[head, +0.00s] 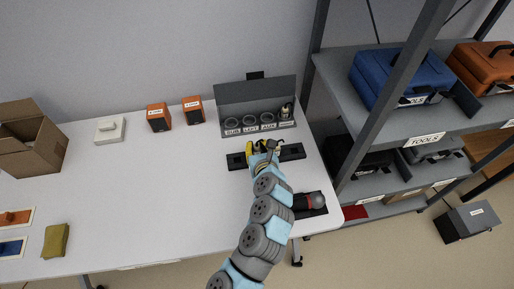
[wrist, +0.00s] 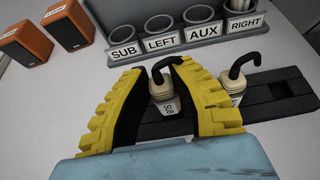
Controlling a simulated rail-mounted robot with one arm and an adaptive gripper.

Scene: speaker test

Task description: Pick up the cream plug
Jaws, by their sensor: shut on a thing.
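In the head view my gripper (head: 262,148) is over the rack (head: 292,152), and the held plug is hard to make out. A second cream plug (wrist: 234,84) with a hooked cable stands in the rack to the right of my gripper. Another plug (head: 286,110) sits in the RIGHT holder.
A grey panel (head: 256,92) with round holders labelled SUB, LEFT, AUX and RIGHT stands behind the rack. Two orange speakers (head: 158,117) are left of it. A red-and-black tool (head: 309,201) lies right of my arm. Shelves (head: 350,88) rise at the right. The table's middle is clear.

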